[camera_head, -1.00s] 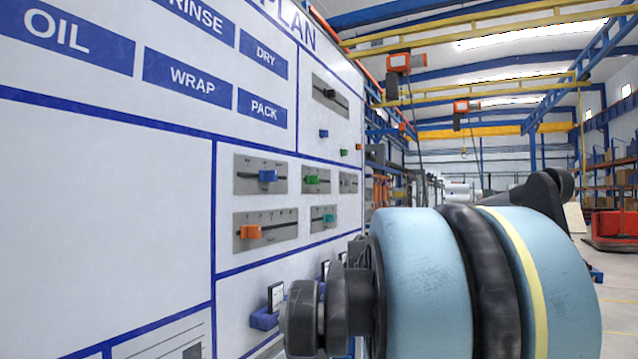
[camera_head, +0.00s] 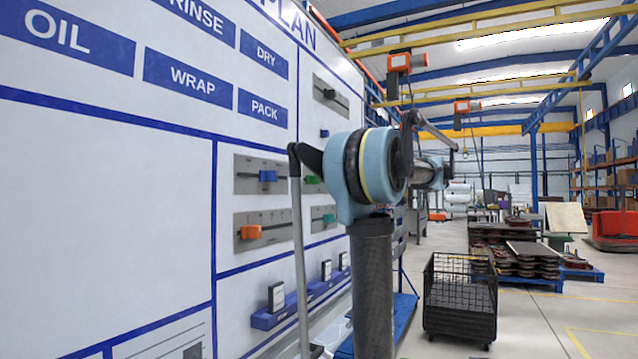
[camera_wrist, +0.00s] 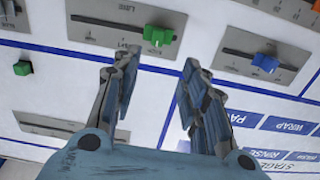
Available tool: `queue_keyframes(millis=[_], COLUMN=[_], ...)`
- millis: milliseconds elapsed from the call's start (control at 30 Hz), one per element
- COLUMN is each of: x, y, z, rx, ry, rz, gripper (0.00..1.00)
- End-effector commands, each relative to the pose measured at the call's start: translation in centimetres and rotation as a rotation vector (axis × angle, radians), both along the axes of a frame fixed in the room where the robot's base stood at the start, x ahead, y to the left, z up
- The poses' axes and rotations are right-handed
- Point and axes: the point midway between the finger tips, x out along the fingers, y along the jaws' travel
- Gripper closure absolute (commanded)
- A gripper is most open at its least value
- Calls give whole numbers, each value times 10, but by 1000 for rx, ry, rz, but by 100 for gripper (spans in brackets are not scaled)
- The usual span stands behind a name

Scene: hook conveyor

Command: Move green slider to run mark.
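The green slider (camera_wrist: 158,36) sits on a grey slotted plate (camera_wrist: 95,26) with small printed marks and labels too blurred to read surely. In the wrist view my gripper (camera_wrist: 160,65) is open and empty. Its two fingers point toward the green slider, which shows just beyond and between the fingertips, with no visible contact. In the head view the green slider (camera_head: 313,181) is partly hidden by my arm. My gripper cannot be made out in the head view. I cannot tell which label is the run mark.
A blue slider (camera_wrist: 265,62) on its own plate sits right of the green one in the wrist view. An orange slider (camera_head: 251,232) and a teal slider (camera_head: 325,218) are lower on the board. Blue holders (camera_head: 268,317) stick out below. A black wire cart (camera_head: 460,300) stands right.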

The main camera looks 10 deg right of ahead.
Motion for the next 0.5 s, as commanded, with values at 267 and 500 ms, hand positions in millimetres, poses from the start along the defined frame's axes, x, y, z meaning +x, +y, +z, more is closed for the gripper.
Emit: queue_keyframes(millis=[267, 500], x=[12, 32], y=[9, 38], z=[6, 6], rx=[3, 2], ry=[-25, -24], rz=[-2, -1], gripper=[60, 60])
